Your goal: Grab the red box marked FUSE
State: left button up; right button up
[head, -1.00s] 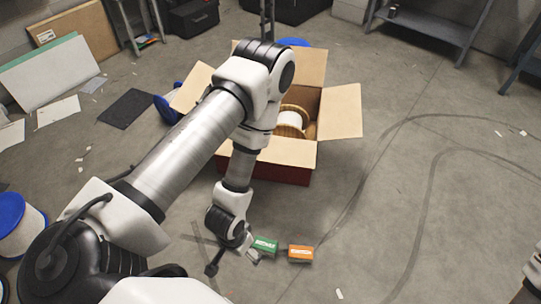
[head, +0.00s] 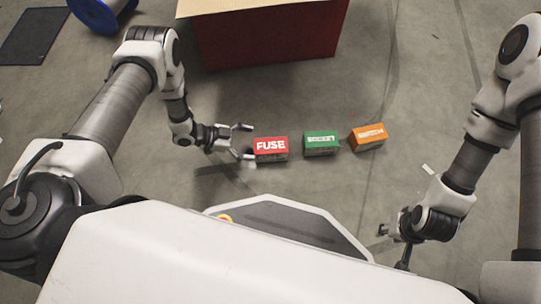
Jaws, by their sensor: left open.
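The red box marked FUSE (head: 271,147) lies on the concrete floor in the middle of the head view, its white lettering facing up. My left gripper (head: 246,142) is just left of the box. Its two fingers are spread, with the tips pointing at the box's left end. It is empty; I cannot tell whether a tip touches the box. My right gripper (head: 391,246) is low on the right, away from the boxes. Its fingers are small and partly hidden, so its opening is unclear.
A green box (head: 321,143) lies right of the red one, and an orange box (head: 368,137) lies further right. A large red-sided carton (head: 268,40) stands behind them. A blue spool (head: 98,12) and a dark mat (head: 36,35) are at upper left.

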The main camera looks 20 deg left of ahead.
aim_at(266, 146)
pick_arm(q)
jog(key=b+x, duration=0.4)
jog(key=x, duration=0.2)
jog(key=shift+w+d+f, duration=0.1)
jog(key=shift+d+f, duration=0.1)
jog(key=shift+f, duration=0.05)
jog(key=shift+d, duration=0.15)
jog(key=shift+r, duration=0.15)
jog(key=shift+c, duration=0.6)
jog(key=c, duration=1.3)
